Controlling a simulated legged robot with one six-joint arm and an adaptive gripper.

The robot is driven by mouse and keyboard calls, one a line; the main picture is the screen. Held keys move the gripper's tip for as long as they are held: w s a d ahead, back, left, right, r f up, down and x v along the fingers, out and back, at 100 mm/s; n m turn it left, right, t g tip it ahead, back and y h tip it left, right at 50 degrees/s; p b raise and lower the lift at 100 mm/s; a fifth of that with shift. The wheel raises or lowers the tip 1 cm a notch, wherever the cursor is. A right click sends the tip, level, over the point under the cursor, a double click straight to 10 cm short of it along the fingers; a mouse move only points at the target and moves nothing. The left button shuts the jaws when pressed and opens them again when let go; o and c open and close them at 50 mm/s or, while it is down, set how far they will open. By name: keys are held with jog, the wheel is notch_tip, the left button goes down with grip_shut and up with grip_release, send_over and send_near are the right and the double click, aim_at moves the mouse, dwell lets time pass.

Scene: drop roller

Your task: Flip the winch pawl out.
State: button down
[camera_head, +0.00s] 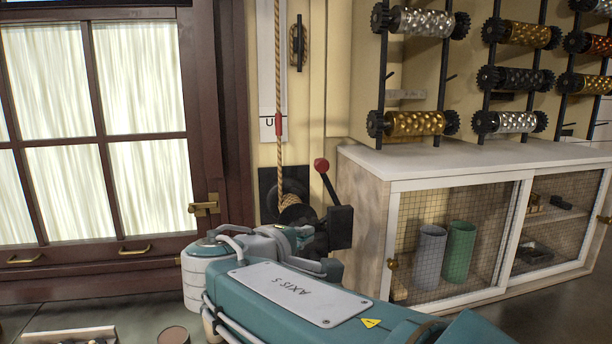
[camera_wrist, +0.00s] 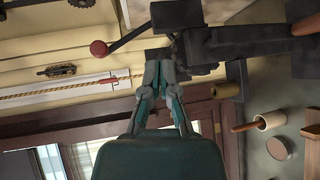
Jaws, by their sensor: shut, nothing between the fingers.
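The winch is on the wall beside the window, with a rope-wound drum (camera_head: 290,203) on a black plate (camera_head: 268,186). A lever with a red knob (camera_head: 321,165) rises from a black block (camera_head: 340,227) at its right. In the wrist view, turned sideways, the red knob (camera_wrist: 98,48) and dark winch parts (camera_wrist: 202,48) show just beyond my fingertips. I cannot pick out the pawl clearly. My gripper (camera_wrist: 160,56) is shut and empty, its tips close to the winch; contact cannot be told. In the head view my arm hides the winch's lower part.
A rope (camera_head: 277,80) runs up the wall from the drum. A cabinet (camera_head: 396,225) with mesh doors stands at right, below racks of patterned rollers (camera_head: 415,123). A window (camera_head: 99,140) with a brass latch (camera_head: 204,207) is at left.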

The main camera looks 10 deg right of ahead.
jog(key=w+a+r+n+t+h, duration=0.1)
jog(key=w+a+r+n+t, duration=0.1)
jog(key=a, duration=0.5)
notch_tip(320, 180, up, 4)
jog(key=shift+w+f+t, duration=0.2)
jog(key=shift+w+t, duration=0.5)
jog(key=shift+t, duration=0.3)
jog(key=shift+w+d, duration=0.1)
jog(key=s+d+x, duration=0.1)
jog(key=d+x, duration=0.1)
jog(key=x, duration=1)
jog(key=shift+d, duration=0.3)
jog(key=shift+s+r, duration=0.1)
jog(key=shift+r, duration=0.1)
